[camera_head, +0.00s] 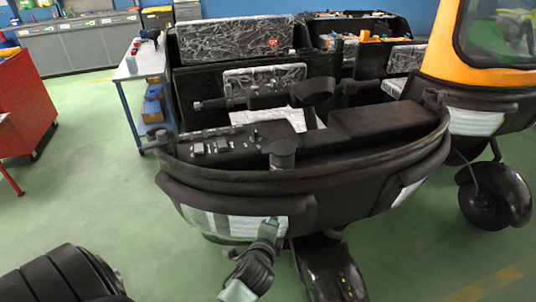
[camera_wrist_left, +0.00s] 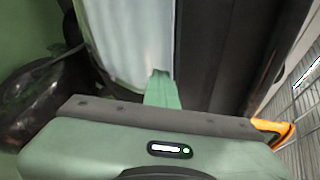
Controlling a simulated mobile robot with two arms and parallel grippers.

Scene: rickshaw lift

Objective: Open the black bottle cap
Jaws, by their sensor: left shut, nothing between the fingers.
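My left gripper (camera_head: 271,224) is in front of the rickshaw's black front body, low down beside a white striped panel (camera_head: 220,223). Its greenish fingers are shut with nothing between them. In the left wrist view the shut fingers (camera_wrist_left: 162,90) point at the edge between the white panel (camera_wrist_left: 135,40) and black bodywork (camera_wrist_left: 215,50); I cannot tell if they touch it. A short black round cap-like piece (camera_head: 282,153) stands on the rickshaw's front rim, above and apart from the gripper. I cannot tell whether it is the black bottle cap. My right gripper is not in view.
The open-topped black rickshaw body (camera_head: 330,170) fills the middle, with a front wheel (camera_head: 330,270) below it. A yellow and black rickshaw (camera_head: 450,62) stands at the right. A workbench (camera_head: 140,66) and a red cabinet (camera_head: 38,105) are at the left. Green floor (camera_head: 90,190) is clear between.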

